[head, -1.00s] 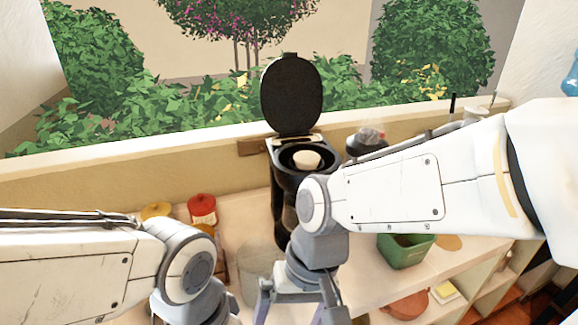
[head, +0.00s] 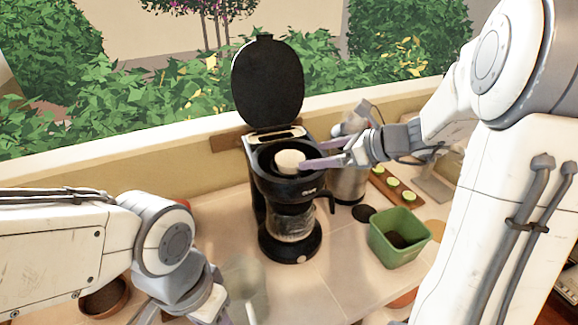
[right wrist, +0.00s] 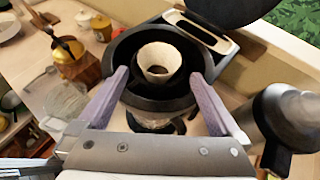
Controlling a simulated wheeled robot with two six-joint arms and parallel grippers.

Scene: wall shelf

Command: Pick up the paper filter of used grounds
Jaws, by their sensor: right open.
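The white paper filter (head: 289,161) sits in the round black basket of the coffee maker (head: 266,80), whose lid stands open. In the right wrist view, the filter (right wrist: 150,52) is a pale cup with dark grounds at its bottom. My right gripper (head: 316,157) is open at the right side of the basket. In the right wrist view, its two lavender fingers (right wrist: 158,76) point toward the filter, one on each side, with gaps between. My left gripper (head: 188,306) is low at the bottom left, away from the filter; its fingertips are cut off or unclear.
A glass carafe (head: 290,224) stands under the basket. A green bin (head: 400,240) with dark contents is at the right, near a metal container (head: 348,183) and a wooden tray (head: 390,184) of small green items.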

